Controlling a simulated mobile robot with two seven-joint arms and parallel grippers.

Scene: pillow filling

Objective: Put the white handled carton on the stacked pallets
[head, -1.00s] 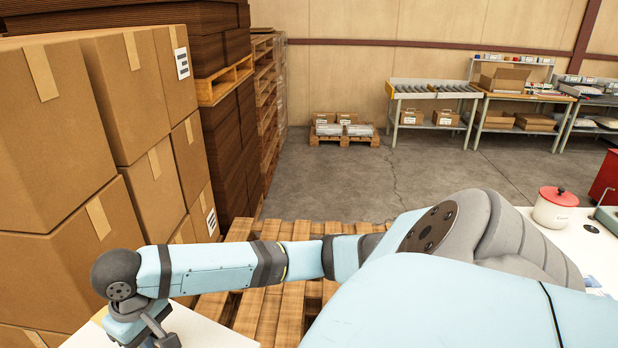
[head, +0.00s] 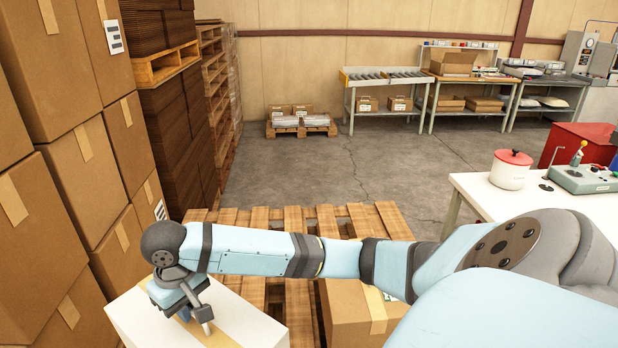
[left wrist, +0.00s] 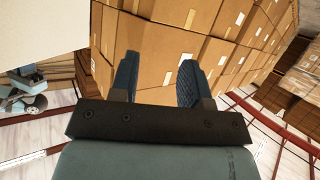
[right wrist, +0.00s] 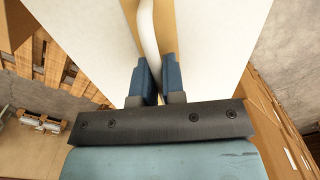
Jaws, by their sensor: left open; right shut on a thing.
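The white carton (head: 130,318) with a tan tape strip is at the bottom left of the head view, its lower part cut off. My right gripper (head: 196,318) is over its top. In the right wrist view, my right gripper (right wrist: 160,85) is shut on the white handle (right wrist: 149,40) of the carton (right wrist: 205,35). The stacked pallets (head: 296,222) lie ahead, right of the carton, partly hidden by my right arm. My left gripper (left wrist: 155,75) is open and empty, facing brown cartons; it is outside the head view.
A brown carton (head: 345,318) sits on the pallets' near right part, partly behind my arm. Tall stacks of brown cartons (head: 85,160) stand close on the left. A white table (head: 475,190) with a red-lidded pot (head: 510,170) is on the right.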

